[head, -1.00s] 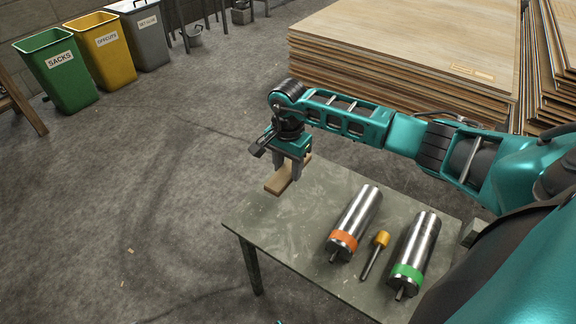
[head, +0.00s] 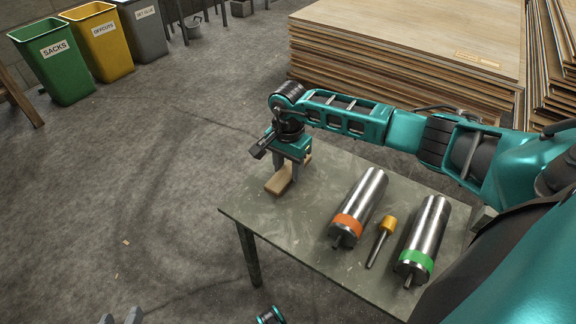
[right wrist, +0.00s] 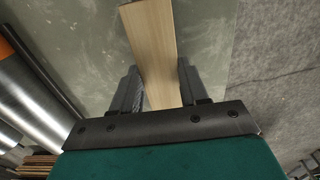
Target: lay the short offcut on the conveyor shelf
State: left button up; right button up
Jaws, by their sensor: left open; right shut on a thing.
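The short offcut (head: 278,183) is a small pale wooden block. My right gripper (head: 288,170) is shut on it, over the left part of a worn grey-green table (head: 300,225). I cannot tell whether the offcut touches the tabletop. In the right wrist view the offcut (right wrist: 150,40) runs between the two fingers and extends beyond them. My left gripper (head: 120,318) shows only as grey fingertips at the bottom left edge, apart and empty. I cannot make out a conveyor shelf in either view.
Two steel rollers, one orange-banded (head: 358,208) and one green-banded (head: 424,240), lie on the table with a yellow-handled tool (head: 381,240) between them. Veneer stacks (head: 400,70) stand behind. Green (head: 55,65), yellow (head: 103,45) and grey bins stand far left.

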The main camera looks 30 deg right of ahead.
pick_arm(q)
jog(key=shift+a, duration=0.1)
pick_arm(e)
jog(key=shift+f, duration=0.55)
jog(key=o, duration=1.2)
jog(key=shift+c, duration=0.2)
pick_arm(q)
jog(key=shift+s+f, duration=0.2)
pick_arm(e)
notch_tip(320, 180, up, 7)
jog(key=shift+f+p, duration=0.15)
jog(key=shift+p, duration=1.05)
pick_arm(q)
jog(key=shift+s+a+r+y+p, duration=0.15)
jog(key=shift+a+r+p, duration=0.15)
jog(key=shift+r+p, duration=0.15)
jog(key=shift+w+a+r+y+p, duration=0.15)
jog(key=shift+a+r+p, duration=0.15)
jog(key=shift+r, duration=0.2)
pick_arm(e)
notch_tip(320, 180, up, 6)
pick_arm(q)
jog(key=shift+s, duration=0.1)
